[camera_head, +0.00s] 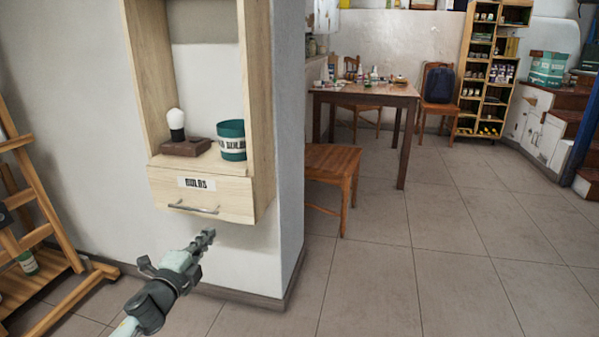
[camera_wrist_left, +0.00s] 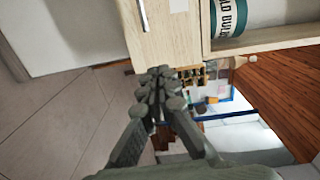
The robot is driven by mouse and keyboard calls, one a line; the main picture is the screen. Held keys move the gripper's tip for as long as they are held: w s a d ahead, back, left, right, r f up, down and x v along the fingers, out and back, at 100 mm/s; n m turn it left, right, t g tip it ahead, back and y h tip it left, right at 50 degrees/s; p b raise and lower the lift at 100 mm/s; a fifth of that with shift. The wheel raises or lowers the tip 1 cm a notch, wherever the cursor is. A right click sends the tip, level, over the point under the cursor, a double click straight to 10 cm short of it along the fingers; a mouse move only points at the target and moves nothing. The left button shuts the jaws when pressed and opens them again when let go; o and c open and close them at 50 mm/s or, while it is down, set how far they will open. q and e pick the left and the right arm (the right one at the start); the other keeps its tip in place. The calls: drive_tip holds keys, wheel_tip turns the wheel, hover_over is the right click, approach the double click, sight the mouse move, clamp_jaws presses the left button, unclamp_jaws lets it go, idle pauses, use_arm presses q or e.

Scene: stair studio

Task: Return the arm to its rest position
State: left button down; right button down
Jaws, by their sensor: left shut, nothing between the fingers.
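My left gripper (camera_head: 206,238) is shut and empty in the head view. It is in the air in front of and below the wall cabinet's drawer (camera_head: 200,197), apart from its handle. In the left wrist view the closed fingers of my left gripper (camera_wrist_left: 160,80) point toward the cabinet (camera_wrist_left: 165,40), which appears turned sideways. The drawer is closed and carries a label and a metal handle (camera_head: 193,208). My right gripper is in neither view.
A green labelled tin (camera_head: 231,140) and a white bulb on a brown base (camera_head: 185,147) stand on the cabinet shelf. A wooden easel (camera_head: 40,210) stands at left. A chair (camera_head: 332,175) and table (camera_head: 365,95) stand beyond the wall corner. The tiled floor at right is clear.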

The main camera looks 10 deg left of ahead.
use_arm(q)
drive_tip(key=s+f+n+g+y, duration=0.4)
drive_tip(key=s+f+n+g, duration=0.2)
drive_tip(key=s+f+n, duration=0.7)
drive_tip(key=s+d+f+n+g, duration=0.1)
drive_tip(key=s+d+f+g, duration=0.1)
drive_tip(key=s, duration=0.5)
drive_tip(key=s+d+f+n+g+h, duration=0.1)
drive_tip(key=s+f+g, duration=0.3)
drive_tip(key=s+f, duration=0.2)
drive_tip(key=s+d+f+n+g, duration=0.1)
drive_tip(key=s+f, duration=0.4)
drive_tip(key=s, duration=0.5)
drive_tip(key=shift+d+n+g, duration=0.4)
drive_tip(key=shift+d+g, duration=0.45)
drive_tip(key=shift+g, duration=0.05)
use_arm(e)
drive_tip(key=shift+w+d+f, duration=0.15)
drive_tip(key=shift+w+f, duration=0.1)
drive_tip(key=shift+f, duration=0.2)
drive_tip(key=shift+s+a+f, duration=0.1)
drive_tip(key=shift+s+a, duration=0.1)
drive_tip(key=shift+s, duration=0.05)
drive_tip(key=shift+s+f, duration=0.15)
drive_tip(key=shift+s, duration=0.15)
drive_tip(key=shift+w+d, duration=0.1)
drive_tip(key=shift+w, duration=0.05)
